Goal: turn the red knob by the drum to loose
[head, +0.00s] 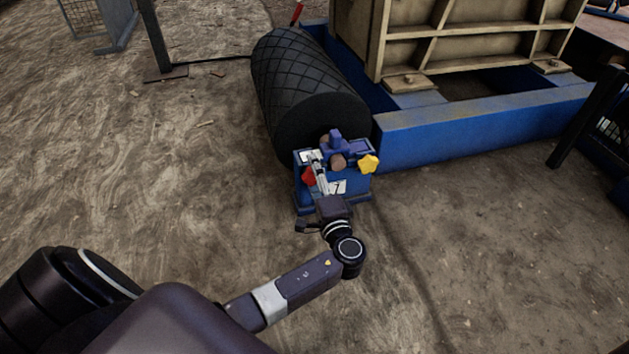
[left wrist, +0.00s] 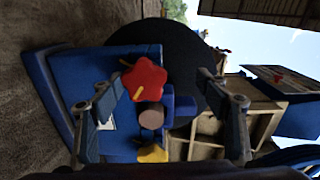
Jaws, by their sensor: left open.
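The red knob (head: 309,176) is star-shaped and sits on the left side of the blue bearing stand at the near end of the black drum (head: 305,90). In the left wrist view the red knob (left wrist: 143,79) lies ahead, between my two open fingers and toward the upper side of the gap. My left gripper (head: 318,168) is open beside the knob; I cannot tell whether it touches it. In the left wrist view the left gripper (left wrist: 165,110) has a finger on each side, with nothing visibly clasped. My right gripper is not in view.
A yellow knob (head: 369,164) sits on the right of the same stand (head: 361,187). A long blue beam (head: 480,128) and a tan ribbed housing (head: 470,40) stand behind to the right. A dark post (head: 155,40) stands at the upper left. Open dirt ground lies left and right.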

